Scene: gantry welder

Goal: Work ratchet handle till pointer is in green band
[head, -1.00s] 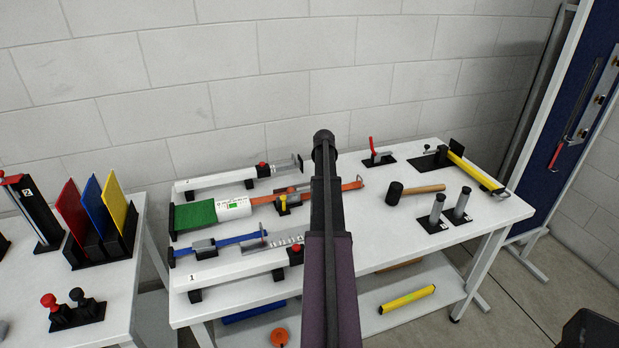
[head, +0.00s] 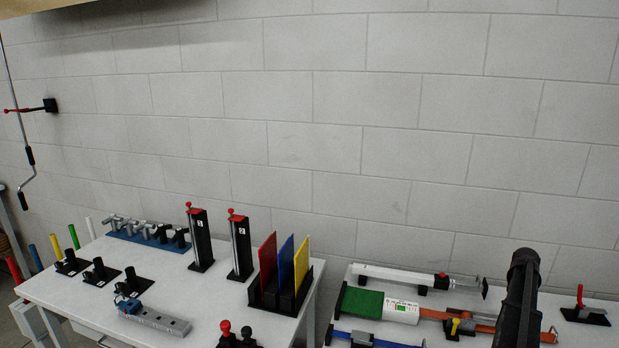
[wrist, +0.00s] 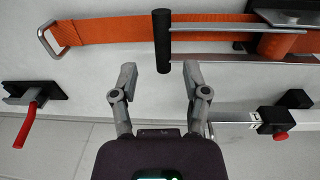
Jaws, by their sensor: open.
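A ratchet strap unit lies on the right bench, with an orange strap (head: 548,337) and a white housing (head: 399,311) that has a small green window (head: 402,308). The pointer is too small to make out. In the wrist view, the orange strap (wrist: 110,32) runs across the top. A handle with a black cylindrical grip (wrist: 162,40) on a grey bar (wrist: 235,30) lies across it. My gripper (wrist: 160,80) is open. Its fingertips stand either side of the grip's lower end, with a gap on both sides. In the head view my arm hides the handle.
A red-handled lever (wrist: 32,118) on a black base is left of my gripper. A rail with a red knob (wrist: 280,134) is to the right. The left bench (head: 60,290) holds coloured plates (head: 286,270), two black columns and several fittings.

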